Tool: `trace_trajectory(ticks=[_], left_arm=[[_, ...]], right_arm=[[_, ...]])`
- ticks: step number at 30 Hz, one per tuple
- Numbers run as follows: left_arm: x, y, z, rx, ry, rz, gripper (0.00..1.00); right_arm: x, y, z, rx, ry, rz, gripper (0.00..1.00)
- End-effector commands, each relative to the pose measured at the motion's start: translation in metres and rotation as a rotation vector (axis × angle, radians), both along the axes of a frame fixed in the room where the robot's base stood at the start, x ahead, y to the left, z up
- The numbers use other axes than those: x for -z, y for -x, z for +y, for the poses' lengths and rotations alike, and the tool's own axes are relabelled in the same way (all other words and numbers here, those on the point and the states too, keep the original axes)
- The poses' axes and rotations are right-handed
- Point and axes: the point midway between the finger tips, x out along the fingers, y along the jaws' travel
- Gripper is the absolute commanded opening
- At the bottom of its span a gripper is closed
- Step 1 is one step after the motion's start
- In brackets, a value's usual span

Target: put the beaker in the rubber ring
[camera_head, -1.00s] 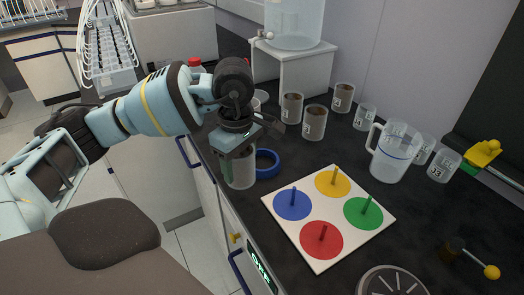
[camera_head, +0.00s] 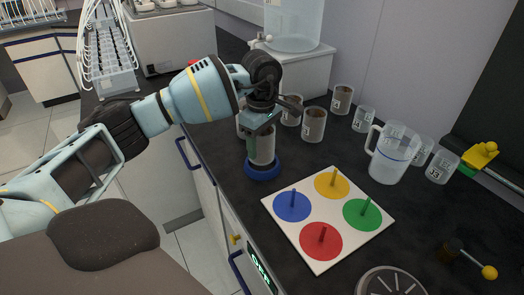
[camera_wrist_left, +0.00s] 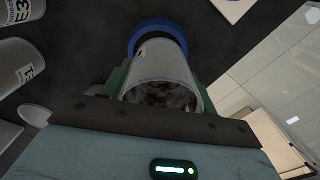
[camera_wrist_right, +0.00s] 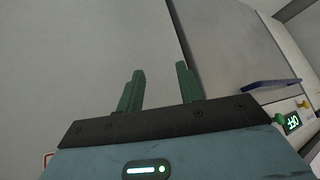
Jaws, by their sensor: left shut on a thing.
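The beaker (camera_head: 264,151) is a clear cup with dark brown contents, upright near the left edge of the dark bench. My left gripper (camera_head: 258,136) is shut on its sides. The blue rubber ring (camera_head: 262,174) lies on the bench directly under the beaker. In the left wrist view the beaker (camera_wrist_left: 163,65) is between the green fingers, with the ring (camera_wrist_left: 146,29) showing around its far end. I cannot tell whether the base is inside the ring or just above it. My right gripper (camera_wrist_right: 159,82) is open and empty, away from the bench top.
A white board (camera_head: 277,220) with four coloured discs and pegs lies to the right of the ring. Several similar cups, such as one (camera_head: 313,124), stand behind. A measuring jug (camera_head: 391,155) stands further right. A white stand (camera_head: 300,77) is at the back.

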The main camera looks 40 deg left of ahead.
Motion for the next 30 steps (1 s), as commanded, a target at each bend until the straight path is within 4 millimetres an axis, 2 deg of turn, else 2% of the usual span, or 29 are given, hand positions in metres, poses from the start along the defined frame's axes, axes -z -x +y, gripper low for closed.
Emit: trace_trajectory(ticks=[9, 21, 22, 26, 30], left_arm=[[0.034, -0.003, 0.000, -0.001, 0.000, -0.001, 0.34], [0.039, -0.003, 0.000, 0.000, -0.001, 0.000, 0.34], [0.039, -0.003, 0.000, 0.000, -0.001, 0.000, 0.62], [0.038, -0.003, 0.000, 0.000, -0.001, -0.001, 0.80], [0.038, -0.003, 0.000, -0.001, -0.001, -0.001, 0.80]], right_arm=[[-0.004, -0.002, 0.000, 0.001, 0.000, -0.005, 0.36], [-0.002, 0.000, 0.000, 0.001, -0.001, -0.001, 0.36], [-0.002, 0.000, 0.000, 0.001, -0.001, -0.001, 0.36], [-0.002, 0.000, 0.000, 0.000, 0.000, -0.001, 0.36], [-0.002, 0.000, 0.000, 0.000, 0.000, 0.000, 0.36]])
